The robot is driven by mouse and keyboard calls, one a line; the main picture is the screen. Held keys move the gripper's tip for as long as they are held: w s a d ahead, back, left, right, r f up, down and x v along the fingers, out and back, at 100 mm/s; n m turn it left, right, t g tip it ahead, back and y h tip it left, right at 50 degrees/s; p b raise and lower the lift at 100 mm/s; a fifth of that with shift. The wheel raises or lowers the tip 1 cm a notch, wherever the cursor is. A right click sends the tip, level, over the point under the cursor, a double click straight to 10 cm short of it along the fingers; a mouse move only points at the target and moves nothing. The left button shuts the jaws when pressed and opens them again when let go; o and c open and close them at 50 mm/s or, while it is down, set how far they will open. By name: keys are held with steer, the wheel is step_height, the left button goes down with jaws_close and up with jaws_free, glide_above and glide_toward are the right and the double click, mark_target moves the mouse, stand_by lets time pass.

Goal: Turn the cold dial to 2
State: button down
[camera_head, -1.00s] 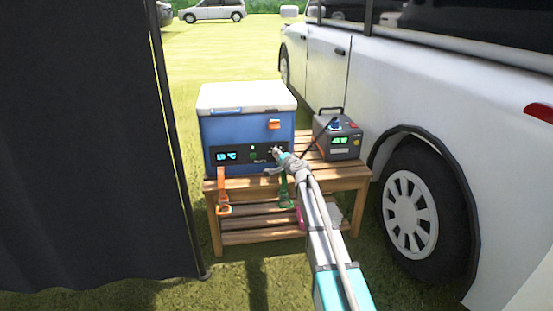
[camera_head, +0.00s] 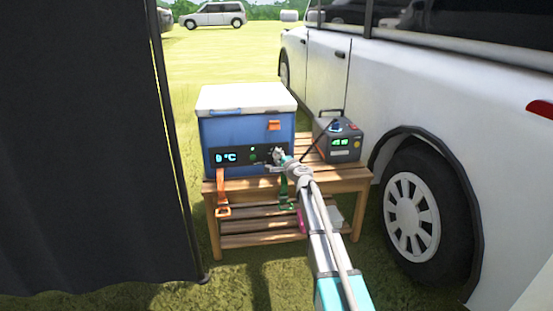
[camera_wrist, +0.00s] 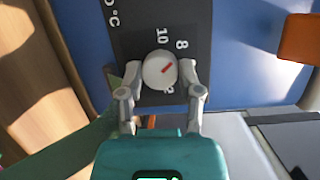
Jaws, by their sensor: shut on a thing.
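The cold dial (camera_wrist: 159,69) is a round white knob with a red line, on the dark panel (camera_wrist: 125,38) of the blue cooler (camera_head: 249,128). In the wrist view my gripper (camera_wrist: 160,80) has one finger on each side of the dial and is shut on it. The red line slants to the upper right, on the side of the printed 8. The 10 shows above the dial; a mark below it is partly hidden by a finger. In the head view my gripper (camera_head: 277,156) covers the dial. The cooler's display (camera_head: 226,157) appears to read 0 °C.
The cooler stands on a wooden slatted bench (camera_head: 335,176) beside a grey power box (camera_head: 338,138). An orange strap (camera_head: 222,195) and a green strap (camera_head: 285,192) hang at the front. A dark curtain (camera_head: 85,150) is left, a white vehicle (camera_head: 450,120) right.

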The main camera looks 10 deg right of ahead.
steer(key=shift+c, duration=1.3)
jaws_free()
steer(key=shift+d, duration=0.1)
steer(key=v, duration=0.7)
steer(key=shift+s, duration=0.2)
steer(key=shift+f, duration=0.1)
